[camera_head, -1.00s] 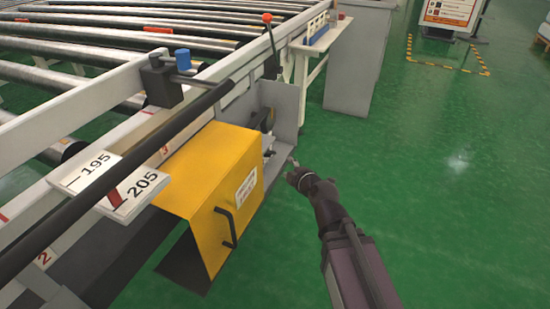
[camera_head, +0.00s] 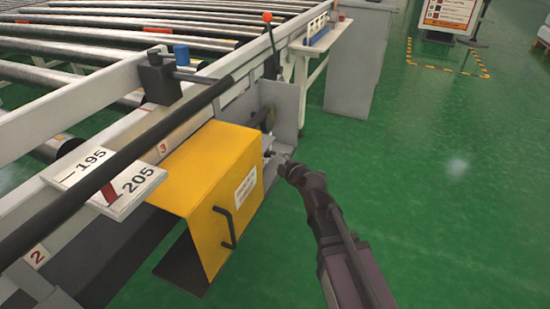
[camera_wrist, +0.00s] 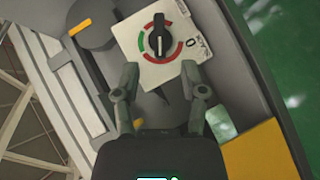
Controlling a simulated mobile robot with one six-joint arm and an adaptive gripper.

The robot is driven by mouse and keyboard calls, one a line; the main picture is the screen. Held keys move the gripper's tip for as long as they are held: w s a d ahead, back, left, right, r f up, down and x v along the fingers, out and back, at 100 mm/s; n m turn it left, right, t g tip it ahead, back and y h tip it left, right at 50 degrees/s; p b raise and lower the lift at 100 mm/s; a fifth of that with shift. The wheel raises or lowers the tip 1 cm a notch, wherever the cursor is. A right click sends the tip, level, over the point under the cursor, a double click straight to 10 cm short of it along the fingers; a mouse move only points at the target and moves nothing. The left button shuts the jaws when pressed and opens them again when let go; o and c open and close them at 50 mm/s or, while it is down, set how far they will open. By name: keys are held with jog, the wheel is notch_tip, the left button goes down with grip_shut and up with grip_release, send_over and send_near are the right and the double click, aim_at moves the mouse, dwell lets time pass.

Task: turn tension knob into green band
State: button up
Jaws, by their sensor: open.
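The tension knob (camera_wrist: 159,40) is a black pointer knob on a white dial plate (camera_wrist: 180,69) in the wrist view. A green arc (camera_wrist: 142,42) lies on the dial's left side, and red arcs lie at its top and lower right. The knob stands roughly upright in this view, with a light mark near its lower end. My gripper (camera_wrist: 163,84) is open and empty, its fingertips just below the knob and apart from it. In the head view my gripper (camera_head: 274,158) is at the grey bracket beside the yellow cover; the knob cannot be made out there.
A yellow cover (camera_head: 205,165) with a black handle (camera_head: 226,228) stands left of my arm. A grey side plate (camera_head: 288,110) rises behind my gripper. A red-topped lever (camera_head: 267,18) stands on the conveyor frame. Open green floor lies to the right.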

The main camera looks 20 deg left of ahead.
aim_at(273, 156)
jog(key=b+x, duration=0.2)
jog(key=x, duration=0.6)
